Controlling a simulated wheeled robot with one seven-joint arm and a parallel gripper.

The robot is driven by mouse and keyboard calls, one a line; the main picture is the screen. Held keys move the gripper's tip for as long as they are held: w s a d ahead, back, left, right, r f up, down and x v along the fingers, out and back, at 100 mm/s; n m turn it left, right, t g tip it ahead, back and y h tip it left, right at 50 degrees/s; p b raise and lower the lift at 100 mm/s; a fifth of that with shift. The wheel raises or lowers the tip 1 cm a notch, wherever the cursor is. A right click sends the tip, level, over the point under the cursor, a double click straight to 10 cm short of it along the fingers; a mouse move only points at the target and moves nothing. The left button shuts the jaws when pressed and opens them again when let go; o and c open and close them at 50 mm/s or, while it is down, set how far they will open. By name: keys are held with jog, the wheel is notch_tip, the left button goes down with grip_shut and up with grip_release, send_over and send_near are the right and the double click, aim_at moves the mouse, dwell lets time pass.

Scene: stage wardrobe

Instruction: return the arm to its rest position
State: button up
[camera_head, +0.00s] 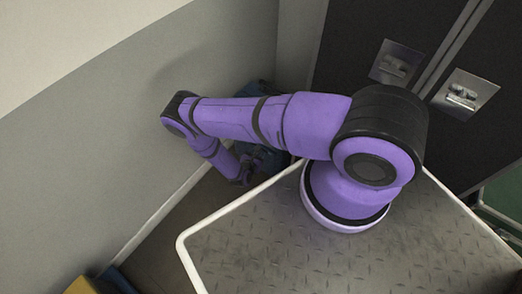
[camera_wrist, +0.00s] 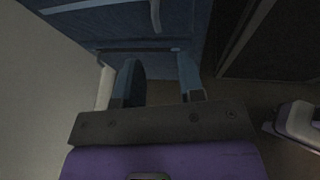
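My purple arm reaches left across the head view from its round mount, then bends down at the far left. Its far end points down into the corner between the grey wall and the dark cabinet. My gripper (camera_wrist: 158,74) shows in the wrist view with two fingers set well apart and nothing between them. In the head view the fingers are too small and dark to make out. A dark blue object (camera_wrist: 100,27), perhaps a case or bag, is just beyond the fingers; I cannot tell whether they touch it. It also shows behind my arm in the head view (camera_head: 272,158).
The grey wall (camera_head: 120,130) runs close along the left. Dark doors with metal latches (camera_head: 462,95) stand at the back right. A yellow item (camera_head: 80,286) and a blue one (camera_head: 118,280) lie at the lower left. Bare floor (camera_head: 190,215) shows below my arm.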

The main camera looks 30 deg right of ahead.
jog(key=shift+s+a+r, duration=0.25)
jog(key=shift+s+a, duration=0.1)
jog(key=shift+a, duration=0.15)
